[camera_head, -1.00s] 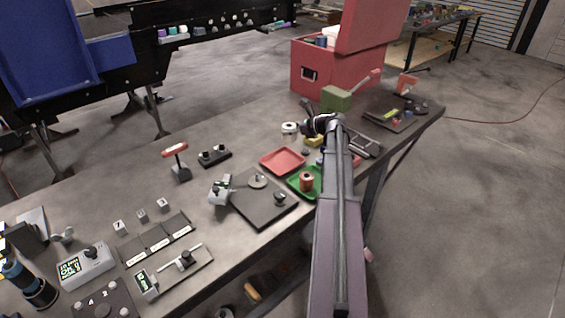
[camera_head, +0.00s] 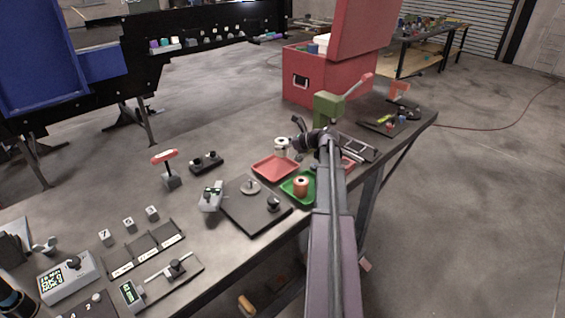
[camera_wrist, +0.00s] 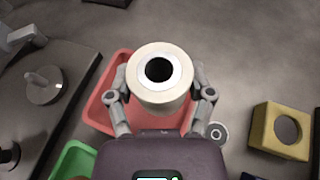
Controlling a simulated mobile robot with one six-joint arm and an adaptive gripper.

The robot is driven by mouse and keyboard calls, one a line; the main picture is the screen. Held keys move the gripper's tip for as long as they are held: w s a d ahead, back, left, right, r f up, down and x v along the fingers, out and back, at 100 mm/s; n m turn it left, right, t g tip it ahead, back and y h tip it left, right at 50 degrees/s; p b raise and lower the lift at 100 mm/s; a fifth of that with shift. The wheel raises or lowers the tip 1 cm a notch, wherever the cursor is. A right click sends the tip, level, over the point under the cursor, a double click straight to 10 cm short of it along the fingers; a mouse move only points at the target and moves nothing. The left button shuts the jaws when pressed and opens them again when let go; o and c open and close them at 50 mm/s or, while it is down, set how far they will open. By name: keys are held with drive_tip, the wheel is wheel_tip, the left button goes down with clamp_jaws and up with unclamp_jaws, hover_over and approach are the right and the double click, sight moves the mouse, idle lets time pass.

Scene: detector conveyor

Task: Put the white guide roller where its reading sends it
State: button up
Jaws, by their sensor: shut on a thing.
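The white guide roller (camera_wrist: 160,75) is a pale cylinder with a dark centre hole. My gripper (camera_wrist: 160,88) is shut on it, one finger on each side. In the head view the roller (camera_head: 281,147) hangs upright near the far edge of the red tray (camera_head: 268,171). In the wrist view the red tray (camera_wrist: 98,112) lies below and behind the roller, partly hidden by it and by my fingers. The green tray (camera_head: 286,190) holds a copper-coloured roller (camera_head: 301,187). A dark plate with a round metal disc (camera_head: 250,187) and a grey meter (camera_head: 211,197) stand left of the trays.
A yellow block with a hole (camera_wrist: 281,130) and a small ring (camera_wrist: 217,132) lie right of the red tray. A green press-like device (camera_head: 327,107) and a red case (camera_head: 312,82) stand behind. A red-handled stand (camera_head: 169,171) and a black two-knob box (camera_head: 207,162) are at left.

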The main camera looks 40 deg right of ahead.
drive_tip(key=shift+f+b, duration=0.6)
drive_tip(key=shift+f, duration=0.3)
drive_tip(key=shift+f+b, duration=1.85)
drive_tip(key=shift+f, duration=0.2)
drive_tip(key=o, duration=1.2)
drive_tip(key=shift+o, duration=0.2)
drive_tip(key=shift+r, duration=0.15)
drive_tip(key=shift+r, duration=0.15)
drive_tip(key=p+v, duration=0.4)
drive_tip(key=v, duration=0.8)
drive_tip(key=shift+p, duration=0.3)
